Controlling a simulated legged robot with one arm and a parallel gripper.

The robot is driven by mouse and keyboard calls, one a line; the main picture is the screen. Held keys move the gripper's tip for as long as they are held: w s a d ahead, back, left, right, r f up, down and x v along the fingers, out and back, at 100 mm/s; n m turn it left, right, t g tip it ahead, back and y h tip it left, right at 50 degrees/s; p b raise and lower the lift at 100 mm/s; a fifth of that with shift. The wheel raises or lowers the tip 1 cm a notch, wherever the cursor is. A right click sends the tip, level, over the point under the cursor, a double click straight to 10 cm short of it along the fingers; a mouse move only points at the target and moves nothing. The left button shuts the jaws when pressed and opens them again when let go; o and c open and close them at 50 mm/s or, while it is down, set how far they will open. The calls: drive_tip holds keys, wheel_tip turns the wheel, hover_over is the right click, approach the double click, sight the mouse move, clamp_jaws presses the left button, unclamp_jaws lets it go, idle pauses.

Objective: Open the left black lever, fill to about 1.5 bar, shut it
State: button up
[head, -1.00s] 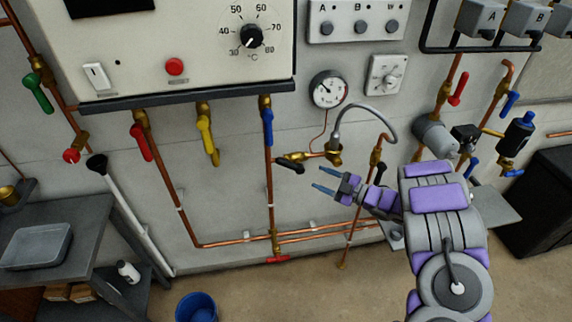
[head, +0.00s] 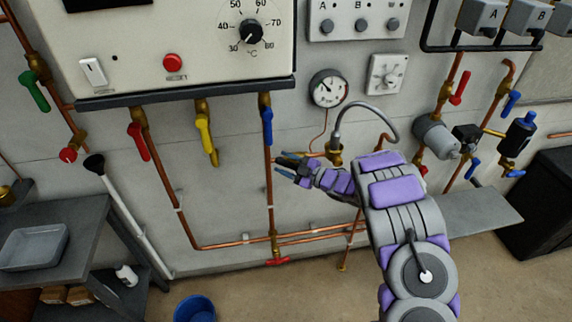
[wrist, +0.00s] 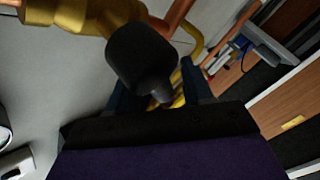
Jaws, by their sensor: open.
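The left black lever (wrist: 140,55) shows large in the wrist view, on a brass valve body (wrist: 70,14). Its end reaches down toward the space between my gripper's two dark fingers. In the head view my gripper (head: 279,163) is at this valve and mostly hides the lever. The gripper is open; I cannot tell whether either finger touches the lever. The round pressure gauge (head: 328,88) is above it on the wall, its dial too small to read surely. A grey flexible hose (head: 372,107) arches right from a brass fitting (head: 335,155). The second black lever is hidden behind my arm.
Left of my gripper a copper pipe carries a blue lever (head: 267,126); yellow (head: 206,140) and red (head: 138,141) levers hang further left. The boiler casing (head: 185,92) overhangs them. A blue bucket (head: 195,308) stands on the floor.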

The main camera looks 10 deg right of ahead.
clamp_jaws()
idle(0.4)
